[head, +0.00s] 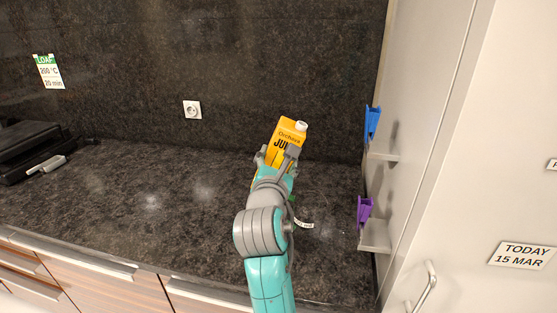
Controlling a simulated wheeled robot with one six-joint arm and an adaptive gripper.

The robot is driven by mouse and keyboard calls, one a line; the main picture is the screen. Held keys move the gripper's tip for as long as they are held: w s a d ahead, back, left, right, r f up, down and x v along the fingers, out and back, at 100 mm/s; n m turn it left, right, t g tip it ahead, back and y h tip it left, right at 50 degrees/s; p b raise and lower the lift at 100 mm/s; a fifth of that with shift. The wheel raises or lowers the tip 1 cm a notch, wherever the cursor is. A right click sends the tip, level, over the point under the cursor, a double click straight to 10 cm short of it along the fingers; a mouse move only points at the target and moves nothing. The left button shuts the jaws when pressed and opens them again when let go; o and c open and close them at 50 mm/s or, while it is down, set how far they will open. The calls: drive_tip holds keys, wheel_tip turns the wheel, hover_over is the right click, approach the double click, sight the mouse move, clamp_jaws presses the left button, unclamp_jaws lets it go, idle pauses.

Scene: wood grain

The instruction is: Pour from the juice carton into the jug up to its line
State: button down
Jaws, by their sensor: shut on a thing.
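The juice carton (287,134) is yellow with dark lettering and a white cap at its top right. It leans a little to the right in the head view. My gripper (276,158) is shut on the carton, around its lower part, above the dark counter. My arm and gripper hide the carton's bottom. No jug can be made out. A small white label (304,224) with dark print shows just right of my arm, and what it belongs to is hidden or unclear.
The dark stone counter (150,195) is clear to the left, with a black appliance (28,150) at the far left. A pale cabinet side at right carries a blue clip (372,122) and a purple clip (364,210) by small ledges. A socket (192,110) is on the back wall.

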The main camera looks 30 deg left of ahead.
drive_tip(key=shift+r, duration=0.1)
drive_tip(key=shift+s+a+m, duration=0.15)
drive_tip(key=shift+a+m, duration=0.25)
drive_tip(key=shift+m, duration=0.3)
drive_tip(key=shift+s+a+f+m, duration=0.1)
drive_tip(key=shift+a+f+m, duration=0.15)
drive_tip(key=shift+a+m, duration=0.25)
drive_tip(key=shift+d, duration=0.1)
drive_tip(key=shift+m, duration=0.3)
drive_tip(key=shift+s+a+f+m, duration=0.15)
drive_tip(key=shift+a+f+m, duration=0.15)
drive_tip(key=shift+m, duration=0.2)
